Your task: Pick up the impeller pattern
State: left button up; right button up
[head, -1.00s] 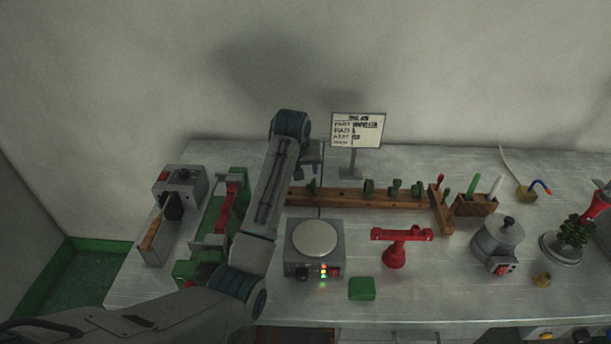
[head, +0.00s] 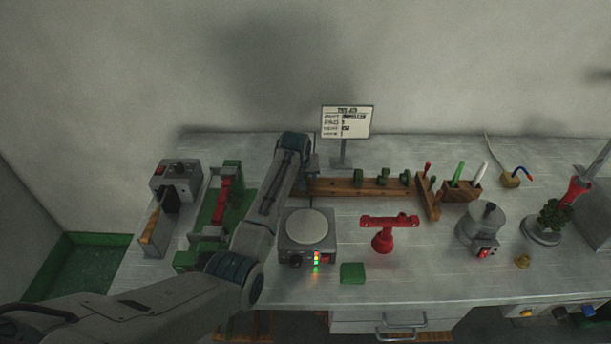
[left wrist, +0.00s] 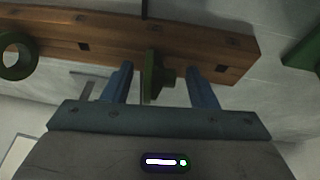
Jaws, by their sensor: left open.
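A small green pattern (left wrist: 153,78), a disc seen edge-on with a stub on one side, sits at the wooden rack (left wrist: 215,52) in the left wrist view. I take it for the impeller pattern; its face is turned away. My left gripper (left wrist: 160,76) is open, with one blue finger on each side of the pattern and visible gaps. In the head view my left gripper (head: 312,168) is at the left part of the rack (head: 345,188), and the arm hides the pattern there. My right gripper does not show.
More green patterns (head: 384,178) stand along the rack to the right. A sign (head: 346,122) stands behind. A hot plate (head: 306,228), a red stand (head: 384,238), a green block (head: 352,273) and a grey pot (head: 482,228) are in front.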

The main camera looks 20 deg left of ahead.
pick_arm(q)
jog(key=shift+f, duration=0.1)
jog(key=shift+c, duration=0.8)
jog(key=c, duration=0.9)
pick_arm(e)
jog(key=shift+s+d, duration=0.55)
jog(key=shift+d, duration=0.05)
